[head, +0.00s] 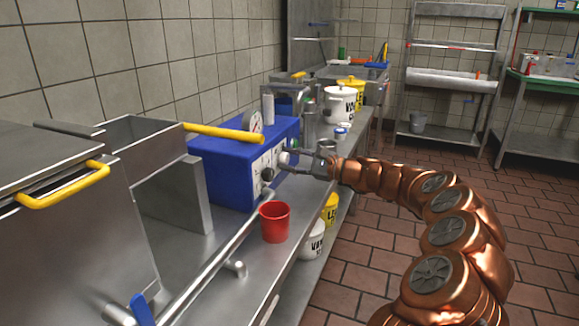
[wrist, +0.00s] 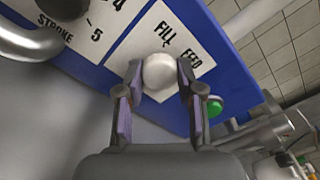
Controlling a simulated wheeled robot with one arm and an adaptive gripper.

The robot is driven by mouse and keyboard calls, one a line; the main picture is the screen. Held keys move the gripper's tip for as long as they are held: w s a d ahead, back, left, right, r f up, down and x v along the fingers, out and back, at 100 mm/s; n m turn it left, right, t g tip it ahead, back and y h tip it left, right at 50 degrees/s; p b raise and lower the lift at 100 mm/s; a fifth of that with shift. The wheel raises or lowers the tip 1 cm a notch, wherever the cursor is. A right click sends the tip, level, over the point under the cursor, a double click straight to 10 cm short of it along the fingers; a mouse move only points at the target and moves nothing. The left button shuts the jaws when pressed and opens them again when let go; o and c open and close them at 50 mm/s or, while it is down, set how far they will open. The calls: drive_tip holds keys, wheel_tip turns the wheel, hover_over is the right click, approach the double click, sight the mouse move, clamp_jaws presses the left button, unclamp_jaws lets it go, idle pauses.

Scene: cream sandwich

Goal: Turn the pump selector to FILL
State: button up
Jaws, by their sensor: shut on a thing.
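The blue pump box (head: 228,168) stands on the steel counter, its white front panel facing right. The pump selector is a pale round knob (wrist: 159,73) on a white plate lettered FILL and FEED. My gripper (head: 290,160) reaches in from the right to the panel. In the wrist view, my gripper (wrist: 157,78) has one finger on each side of the knob and is shut on it. The FILL and FEED lettering lies just beyond the knob. I see no pointer mark, so I cannot tell which setting it is on.
A dark stroke knob (wrist: 62,8) and a green button (wrist: 214,106) flank the selector. A red cup (head: 274,222) stands below the panel near a steel pipe. A yellow lever (head: 223,132) crosses above the box. White tubs (head: 340,106) stand farther back.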

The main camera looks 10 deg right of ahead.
drive_tip(key=shift+f+n+b, duration=0.15)
drive_tip(key=shift+n+b, duration=0.65)
drive_tip(key=shift+n, duration=0.4)
drive_tip(key=shift+n+b, duration=0.65)
drive_tip(key=shift+n, duration=0.35)
drive_tip(key=shift+r, duration=0.2)
drive_tip(key=o, duration=1.2)
drive_tip(key=shift+c, duration=0.2)
drive_tip(key=v, duration=1.2)
